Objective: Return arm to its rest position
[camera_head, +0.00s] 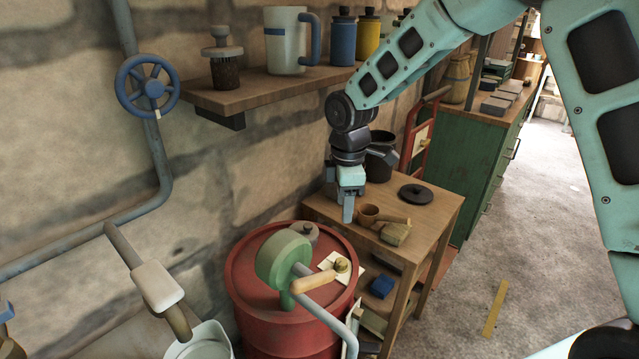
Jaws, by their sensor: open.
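My gripper (346,210) hangs from my teal arm, pointing down near the left side of a small wooden table (448,203). Its fingers overlap from this angle, and nothing shows between them. A red drum (262,318) with a green hand pump (281,258) stands below and to the left of the gripper.
A wall shelf (262,92) with a jug (286,42) and bottles is left of my arm. A black bucket (380,160) stands behind the gripper. A green cabinet (470,150) is at the right. The floor (520,270) at right is mostly clear.

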